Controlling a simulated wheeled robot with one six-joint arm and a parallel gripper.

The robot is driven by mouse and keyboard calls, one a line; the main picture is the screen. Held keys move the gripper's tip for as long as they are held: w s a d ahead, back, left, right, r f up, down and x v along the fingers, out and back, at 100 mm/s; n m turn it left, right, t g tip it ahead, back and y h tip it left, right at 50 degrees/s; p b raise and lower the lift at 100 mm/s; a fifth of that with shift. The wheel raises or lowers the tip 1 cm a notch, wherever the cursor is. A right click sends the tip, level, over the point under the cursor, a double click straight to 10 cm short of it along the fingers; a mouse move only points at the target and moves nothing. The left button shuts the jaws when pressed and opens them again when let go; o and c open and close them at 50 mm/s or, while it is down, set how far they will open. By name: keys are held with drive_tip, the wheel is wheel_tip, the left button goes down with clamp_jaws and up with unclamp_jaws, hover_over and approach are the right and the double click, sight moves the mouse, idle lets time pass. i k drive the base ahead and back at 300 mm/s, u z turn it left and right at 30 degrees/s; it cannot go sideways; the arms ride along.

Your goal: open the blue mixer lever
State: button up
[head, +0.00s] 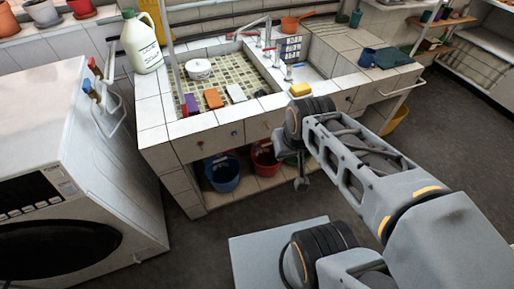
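A blue handle (86,87) shows at the left, below a red handle (92,64), beside the white pipes over the washing machine. A metal tap (266,38) stands between the two basins of the tiled sink. Its levers are too small for me to tell their colours, so I cannot tell which part is the blue mixer lever. My gripper (301,184) hangs low in front of the sink counter, to the right of the blue handle and well apart from it and the tap. It is small and partly hidden by my arm; its fingers are not clear.
The tiled sink (158,125) holds a white pot (198,69) and several coloured blocks. A large jug (141,45) stands at its left end. A blue bucket (222,174) and a red bucket (265,158) sit below. The washing machine (60,190) fills the left; floor between is clear.

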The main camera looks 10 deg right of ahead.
sight(289, 67)
drive_tip(key=i, duration=1.05)
drive_tip(key=u, duration=0.1)
